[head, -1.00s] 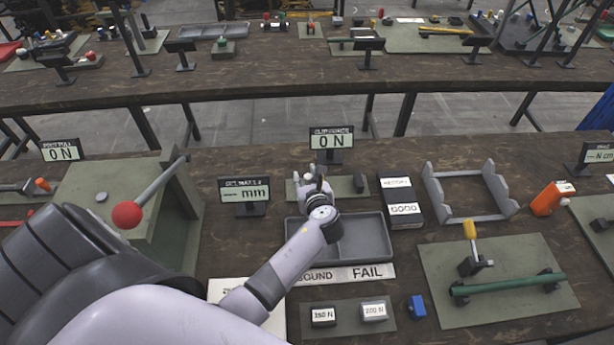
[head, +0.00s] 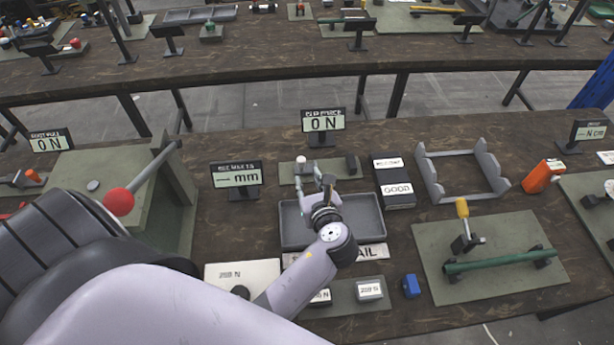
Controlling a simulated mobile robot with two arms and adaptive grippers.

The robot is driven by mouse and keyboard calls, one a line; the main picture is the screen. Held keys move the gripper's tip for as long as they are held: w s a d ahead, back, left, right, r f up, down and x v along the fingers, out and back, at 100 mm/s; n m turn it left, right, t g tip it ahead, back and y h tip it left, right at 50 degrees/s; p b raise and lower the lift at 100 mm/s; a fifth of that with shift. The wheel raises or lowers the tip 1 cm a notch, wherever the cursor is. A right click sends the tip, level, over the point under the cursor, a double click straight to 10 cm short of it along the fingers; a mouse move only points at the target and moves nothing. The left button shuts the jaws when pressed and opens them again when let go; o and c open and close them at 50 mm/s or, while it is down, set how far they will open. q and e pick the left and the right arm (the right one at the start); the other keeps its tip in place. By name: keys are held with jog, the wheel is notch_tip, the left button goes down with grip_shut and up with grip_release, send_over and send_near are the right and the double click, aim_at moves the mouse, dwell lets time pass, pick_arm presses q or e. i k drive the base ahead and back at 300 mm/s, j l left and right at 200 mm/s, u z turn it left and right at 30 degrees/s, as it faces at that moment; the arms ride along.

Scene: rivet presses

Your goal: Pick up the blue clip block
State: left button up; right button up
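The blue clip block (head: 411,286) sits on the brown bench in the head view, just right of the green-grey plate with the two weight blocks. It looks small and nothing touches it. My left gripper (head: 319,192) is over the grey divided tray (head: 369,222), above and left of the blue block and well apart from it. Its fingers look spread, with nothing seen between them. My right gripper is not in view.
Two labelled weight blocks (head: 369,289) stand left of the blue block, one partly behind my arm. A plate (head: 440,240) with a yellow-handled clamp and green bar lies to the right. A black GOOD box (head: 393,198) and grey cradle (head: 431,179) stand behind.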

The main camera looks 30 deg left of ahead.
aim_at(409, 282)
jog(key=k+l, duration=0.25)
jog(key=l, duration=0.15)
jog(key=k+l, duration=0.55)
jog(key=l, duration=0.25)
jog(key=k+l, duration=0.25)
jog(key=l, duration=0.15)
